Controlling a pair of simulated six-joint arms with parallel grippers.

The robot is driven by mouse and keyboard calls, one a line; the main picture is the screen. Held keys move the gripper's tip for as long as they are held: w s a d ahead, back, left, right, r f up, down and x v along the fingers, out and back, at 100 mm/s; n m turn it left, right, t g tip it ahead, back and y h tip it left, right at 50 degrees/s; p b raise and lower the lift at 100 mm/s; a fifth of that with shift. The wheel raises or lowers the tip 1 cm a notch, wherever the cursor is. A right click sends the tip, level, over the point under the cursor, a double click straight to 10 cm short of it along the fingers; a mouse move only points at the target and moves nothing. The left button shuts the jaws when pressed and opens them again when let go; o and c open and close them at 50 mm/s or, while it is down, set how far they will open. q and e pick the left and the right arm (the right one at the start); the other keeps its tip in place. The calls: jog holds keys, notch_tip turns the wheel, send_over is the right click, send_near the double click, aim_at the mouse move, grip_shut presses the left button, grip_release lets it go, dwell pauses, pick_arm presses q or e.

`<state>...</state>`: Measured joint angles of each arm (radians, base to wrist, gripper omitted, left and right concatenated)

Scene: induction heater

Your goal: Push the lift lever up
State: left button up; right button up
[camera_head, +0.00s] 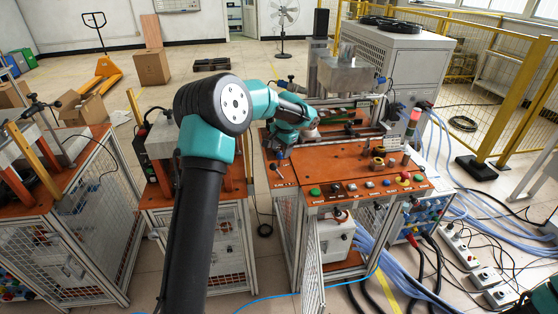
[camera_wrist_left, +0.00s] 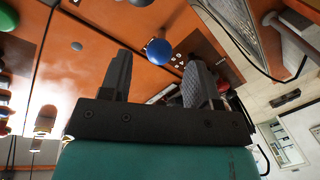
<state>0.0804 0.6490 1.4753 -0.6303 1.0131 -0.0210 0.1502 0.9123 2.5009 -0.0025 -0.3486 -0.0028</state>
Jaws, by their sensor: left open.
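A round blue knob (camera_wrist_left: 159,52), which looks like the end of the lift lever, shows in the left wrist view in front of an orange surface. My left gripper (camera_wrist_left: 158,70) is open, with its two dark fingers apart. The knob appears in the gap between the fingertips; I cannot tell how far beyond them it lies. In the head view my left gripper (camera_head: 277,158) is at the left edge of the orange-topped machine (camera_head: 330,205), and the lever there is too small to make out clearly. My right gripper is not in view.
Push buttons (camera_head: 351,187) line the front of the machine's orange top. A metal block (camera_head: 346,75) stands above its back. A grey cabinet (camera_head: 395,60) is behind it. Another orange-topped bench (camera_head: 160,195) stands to the left, with a narrow floor gap between.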

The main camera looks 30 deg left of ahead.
aim_at(280, 155)
pick_arm(q)
jog(key=f, duration=0.4)
jog(key=a+f, duration=0.1)
jog(key=f, duration=0.1)
jog(key=shift+w, duration=0.15)
grip_shut()
dwell(0.4)
